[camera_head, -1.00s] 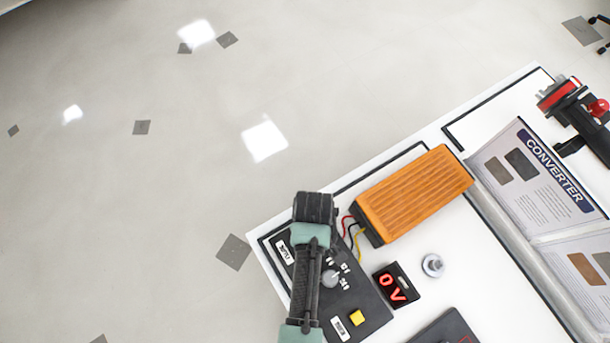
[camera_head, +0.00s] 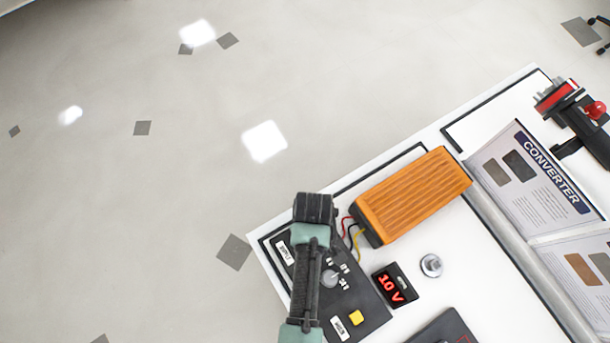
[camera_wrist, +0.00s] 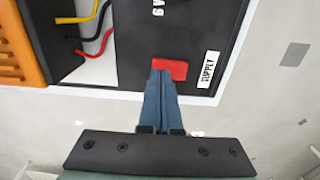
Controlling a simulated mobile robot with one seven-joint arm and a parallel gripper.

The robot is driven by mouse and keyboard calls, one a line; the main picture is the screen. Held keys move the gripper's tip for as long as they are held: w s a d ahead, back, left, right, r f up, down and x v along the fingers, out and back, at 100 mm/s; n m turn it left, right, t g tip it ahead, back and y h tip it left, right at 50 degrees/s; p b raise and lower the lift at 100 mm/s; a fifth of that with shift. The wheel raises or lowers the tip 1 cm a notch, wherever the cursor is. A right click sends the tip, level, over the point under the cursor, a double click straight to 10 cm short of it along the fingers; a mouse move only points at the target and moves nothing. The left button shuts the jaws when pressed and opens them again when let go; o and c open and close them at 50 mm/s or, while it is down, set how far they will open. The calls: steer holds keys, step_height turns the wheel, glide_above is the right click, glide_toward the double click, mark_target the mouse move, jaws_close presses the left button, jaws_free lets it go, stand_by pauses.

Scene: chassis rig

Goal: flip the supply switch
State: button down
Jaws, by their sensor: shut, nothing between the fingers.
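The supply switch (camera_wrist: 171,68) is a red rocker beside the white SUPPLY label (camera_wrist: 208,68) on a dark control panel (camera_head: 362,296). My gripper (camera_wrist: 160,74) is shut and empty, and its fingertips are at the red switch, overlapping its near edge in the wrist view; they look to be touching it. In the head view my arm and gripper (camera_head: 314,210) cover the switch, and the SUPPLY label shows just left of them. The small display (camera_head: 393,287) reads 10 V in red.
An orange finned box (camera_head: 413,195) with red, black and yellow wires sits beside the panel. A round knob (camera_head: 330,278) and a yellow button (camera_head: 356,317) are on the panel. A silver knob (camera_head: 431,265) and CONVERTER sheets (camera_head: 530,180) are to the right. Open floor lies left.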

step_height(320, 180, up, 6)
steer(key=p, duration=0.5)
steer(key=shift+f, duration=0.2)
stand_by(0.3)
